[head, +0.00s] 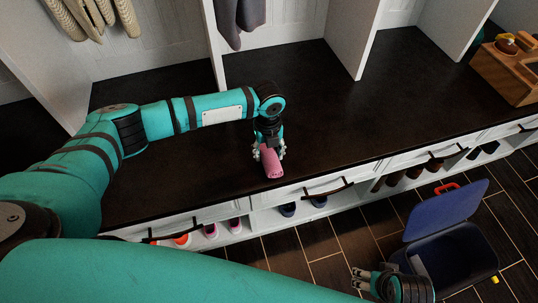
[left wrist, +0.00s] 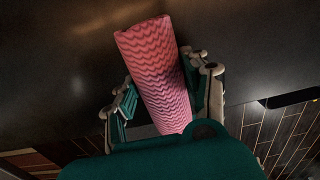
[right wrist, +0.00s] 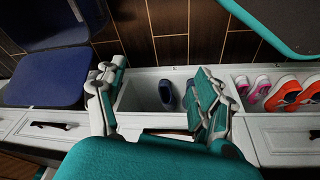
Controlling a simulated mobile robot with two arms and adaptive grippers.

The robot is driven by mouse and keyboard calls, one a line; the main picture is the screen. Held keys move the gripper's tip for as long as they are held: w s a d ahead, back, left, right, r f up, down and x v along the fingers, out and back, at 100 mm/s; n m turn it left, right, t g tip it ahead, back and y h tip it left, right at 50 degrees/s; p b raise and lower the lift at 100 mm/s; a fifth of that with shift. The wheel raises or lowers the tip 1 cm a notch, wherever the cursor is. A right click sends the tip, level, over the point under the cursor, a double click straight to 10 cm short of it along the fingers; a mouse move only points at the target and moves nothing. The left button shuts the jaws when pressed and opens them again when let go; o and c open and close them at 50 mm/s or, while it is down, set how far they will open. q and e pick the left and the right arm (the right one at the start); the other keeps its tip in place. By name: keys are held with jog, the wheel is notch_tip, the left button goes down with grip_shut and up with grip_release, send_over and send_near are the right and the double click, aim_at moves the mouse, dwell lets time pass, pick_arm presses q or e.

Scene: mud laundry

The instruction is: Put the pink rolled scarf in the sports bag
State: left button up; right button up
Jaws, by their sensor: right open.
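The pink rolled scarf (head: 272,162) is at the front of the dark bench top, between the fingers of my left gripper (head: 268,150). I cannot tell whether the scarf touches the bench. The blue sports bag (head: 413,262) stands open on the floor at the lower right, lid raised; it partly shows in the right wrist view (right wrist: 45,80). My right gripper (head: 362,279) is open and empty, left of the bag.
The dark bench top (head: 340,110) is mostly clear, with white dividers behind. A wooden box (head: 505,72) stands at its right end. Below are drawers with handles (head: 328,188) and cubbies holding several shoes (head: 290,209). Dark plank floor lies in front.

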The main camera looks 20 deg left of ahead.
pick_arm(q)
jog(key=c, duration=0.6)
jog(key=shift+r, duration=0.15)
